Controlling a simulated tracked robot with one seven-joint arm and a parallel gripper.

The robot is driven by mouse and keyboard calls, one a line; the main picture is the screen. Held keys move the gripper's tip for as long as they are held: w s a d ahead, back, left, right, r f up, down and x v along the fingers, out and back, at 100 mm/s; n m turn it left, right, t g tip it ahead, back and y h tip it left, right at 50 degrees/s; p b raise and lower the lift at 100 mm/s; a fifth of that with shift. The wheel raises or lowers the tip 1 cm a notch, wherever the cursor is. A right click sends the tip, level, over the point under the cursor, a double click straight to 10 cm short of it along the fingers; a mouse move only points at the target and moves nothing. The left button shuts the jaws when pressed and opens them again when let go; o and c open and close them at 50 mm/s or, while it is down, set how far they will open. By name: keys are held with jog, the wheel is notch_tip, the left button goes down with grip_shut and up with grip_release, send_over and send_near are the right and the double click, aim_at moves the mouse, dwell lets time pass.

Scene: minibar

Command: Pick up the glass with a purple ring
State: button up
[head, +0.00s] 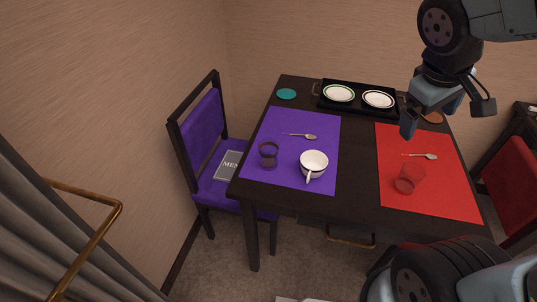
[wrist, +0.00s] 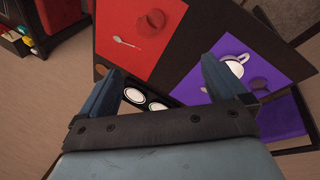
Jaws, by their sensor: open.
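The glass with a purple ring (head: 268,155) stands on the purple mat (head: 303,125) at the left of the table, left of a white cup. My gripper (head: 445,118) hangs above the right side of the table, over the area of the red mat's back edge. It is open and empty, its fingers spread wide in the wrist view (wrist: 160,85). It is far from the purple-ring glass.
A white cup (head: 314,162) and a spoon (head: 300,136) are on the purple mat. A red glass (head: 409,178) and another spoon lie on the red mat (head: 437,198). A black tray (head: 359,108) with two plates is at the back. A purple chair (head: 205,125) stands left.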

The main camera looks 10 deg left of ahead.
jog(key=w+a+f+n+t+h, duration=0.1)
jog(key=w+a+f+n+h, duration=0.3)
jog(key=n, duration=0.3)
jog(key=n+t+y, duration=0.7)
jog(key=n+t, duration=0.3)
jog(key=n, duration=1.2)
send_near(270, 142)
jog(key=shift+n, duration=0.3)
jog(key=x, duration=0.7)
jog(key=shift+r, duration=0.1)
jog(key=c, duration=1.5)
